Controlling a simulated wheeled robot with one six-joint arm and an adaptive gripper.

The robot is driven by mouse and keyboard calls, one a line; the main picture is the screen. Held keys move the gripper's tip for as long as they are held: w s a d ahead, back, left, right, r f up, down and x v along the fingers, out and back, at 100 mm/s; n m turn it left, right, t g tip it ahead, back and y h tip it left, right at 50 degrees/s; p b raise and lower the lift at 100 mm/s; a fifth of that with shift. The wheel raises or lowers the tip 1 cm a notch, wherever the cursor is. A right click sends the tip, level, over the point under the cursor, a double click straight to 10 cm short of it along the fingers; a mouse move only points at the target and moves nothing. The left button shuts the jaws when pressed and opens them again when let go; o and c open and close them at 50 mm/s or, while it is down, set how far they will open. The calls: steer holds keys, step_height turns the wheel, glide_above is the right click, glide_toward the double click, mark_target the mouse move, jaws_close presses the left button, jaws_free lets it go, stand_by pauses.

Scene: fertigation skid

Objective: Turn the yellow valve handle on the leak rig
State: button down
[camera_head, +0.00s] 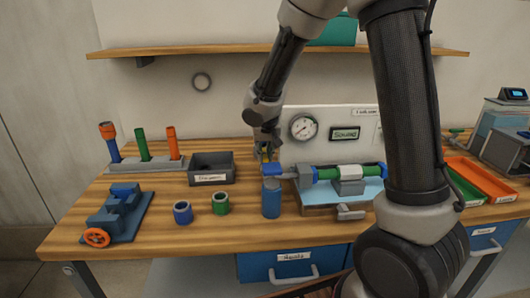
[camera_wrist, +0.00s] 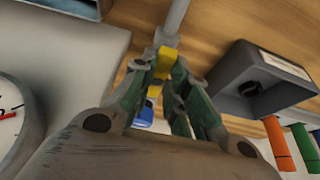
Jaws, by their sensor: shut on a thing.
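The leak rig has a white panel (camera_head: 325,122) with a pressure gauge (camera_head: 303,127) and a horizontal blue, green and white pipe (camera_head: 328,173) above a light blue tray (camera_head: 371,189). My gripper (camera_head: 265,152) points down at the rig's left end. The yellow valve handle (camera_wrist: 165,64) sits between the fingertips of my gripper (camera_wrist: 163,76) in the wrist view, and the fingers are closed on it. In the head view my fingers largely cover the handle, so its angle is hard to tell there.
A dark open bin (camera_head: 211,169) stands left of the rig. A blue cylinder (camera_head: 271,198) stands just in front of the rig's left end. A blue vise (camera_head: 117,214) and several upright coloured tools are further left. A wooden shelf (camera_head: 200,50) runs above.

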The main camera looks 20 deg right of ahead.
steer(key=c, duration=1.4)
jaws_free()
steer(key=v, duration=1.2)
steer(key=shift+w, duration=0.1)
